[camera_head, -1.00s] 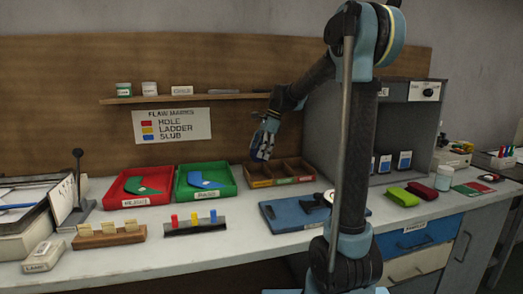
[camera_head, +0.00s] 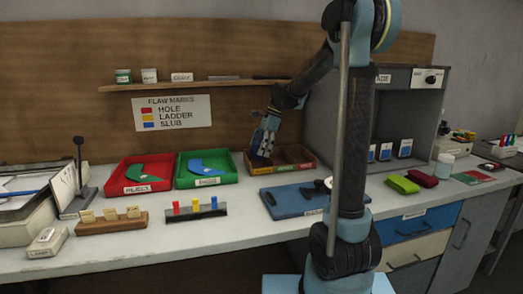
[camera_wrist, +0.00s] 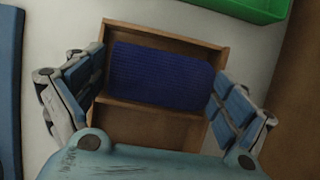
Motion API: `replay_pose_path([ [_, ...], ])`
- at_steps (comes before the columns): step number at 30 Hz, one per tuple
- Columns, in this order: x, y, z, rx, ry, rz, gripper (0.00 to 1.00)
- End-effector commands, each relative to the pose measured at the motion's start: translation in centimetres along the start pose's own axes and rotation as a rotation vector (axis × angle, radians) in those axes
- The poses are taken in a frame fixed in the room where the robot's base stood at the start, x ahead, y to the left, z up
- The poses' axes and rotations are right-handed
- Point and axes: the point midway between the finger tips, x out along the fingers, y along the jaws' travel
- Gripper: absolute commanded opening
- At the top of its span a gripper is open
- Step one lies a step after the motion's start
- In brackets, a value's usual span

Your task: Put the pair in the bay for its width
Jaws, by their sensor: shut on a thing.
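The pair (camera_wrist: 162,78) is a dark blue ribbed roll, seen in the wrist view. My gripper (camera_wrist: 158,88) is shut on it, one finger at each end. The gripper also shows in the head view (camera_head: 264,150), low over the left bay of the wooden bay box (camera_head: 292,166). In the wrist view the roll lies in or just over the bay nearest the green tray, roughly parallel to the divider. I cannot tell whether it touches the bay floor. The other bays look empty in the head view. Labels on the box front are too small to read.
The green tray (camera_head: 232,178) stands close left of the box, with the red tray (camera_head: 118,186) beyond it. A blue board (camera_head: 285,203) lies in front. A grey cabinet (camera_head: 325,115) stands to the right. Green (camera_head: 402,184) and dark red (camera_head: 422,177) rolls lie further right.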

Motion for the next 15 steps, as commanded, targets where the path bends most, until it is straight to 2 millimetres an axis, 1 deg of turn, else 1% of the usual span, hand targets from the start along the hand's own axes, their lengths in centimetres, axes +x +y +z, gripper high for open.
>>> replay_pose_path([
  [12,-0.04,-0.01,-0.03,0.0,0.0,0.0,1.0],
  [15,-0.33,-0.03,-0.03,0.001,0.0,0.0,1.0],
])
